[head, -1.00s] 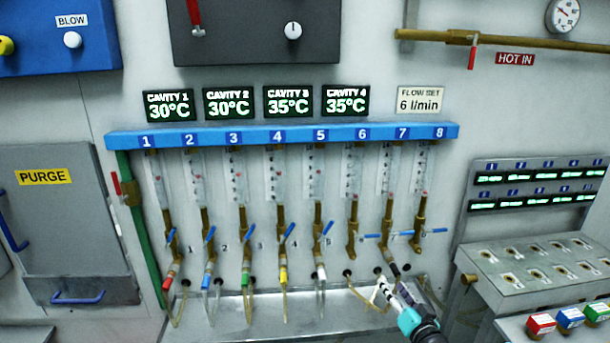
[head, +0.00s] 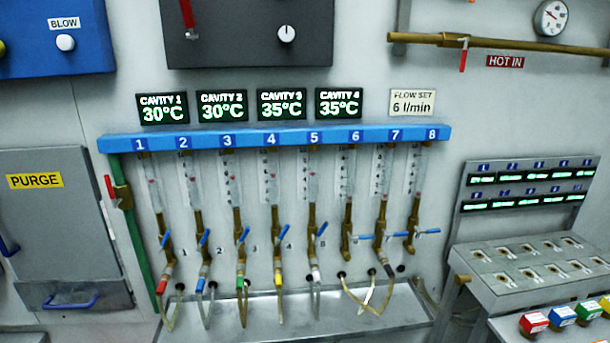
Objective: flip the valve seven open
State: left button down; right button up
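Valve seven's blue lever (head: 397,237) sticks out sideways, roughly level, across the brass pipe (head: 381,213) under the number 7 on the blue rail. A hose with a dark end (head: 389,270) is on the bottom of this valve and loops to the left. The levers of valve six (head: 366,237) and valve eight (head: 428,232) also lie about level. Neither gripper is in view.
A metal trough (head: 300,312) runs below the valves, with looped hoses (head: 365,300) hanging over it. A sloped panel of sockets (head: 525,270) and coloured blocks (head: 533,322) stand at the right. A red-handled valve (head: 110,187) is left of the row. The space before the valves is clear.

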aim_at(406, 234)
jog(key=i+l+z, duration=0.45)
jog(key=i+l, duration=0.55)
